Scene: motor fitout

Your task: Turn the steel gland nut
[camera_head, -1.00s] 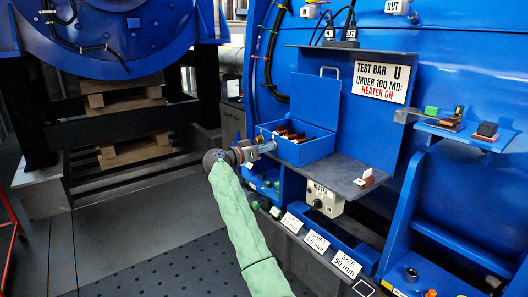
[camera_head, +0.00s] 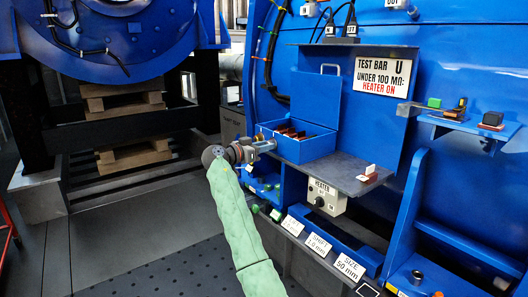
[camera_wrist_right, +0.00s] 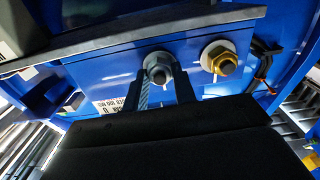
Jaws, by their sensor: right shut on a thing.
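The steel gland nut (camera_wrist_right: 158,67) is a grey fitting on the blue end wall of the terminal box, seen in the right wrist view. My right gripper (camera_wrist_right: 159,80) has one finger on each side of it and is shut on it. In the head view my right gripper (camera_head: 266,146) reaches the left end of the open blue terminal box (camera_head: 305,151), and its fingers hide the steel nut there. A brass gland nut (camera_wrist_right: 219,58) sits just right of the steel one in the wrist view. My left gripper is not in view.
The box stands on a grey shelf (camera_head: 348,178) with its lid (camera_head: 318,99) raised. A heater switch box (camera_head: 326,199) hangs below. A small side shelf (camera_head: 465,127) holds several small parts at right. Open floor (camera_head: 130,215) lies left of my arm.

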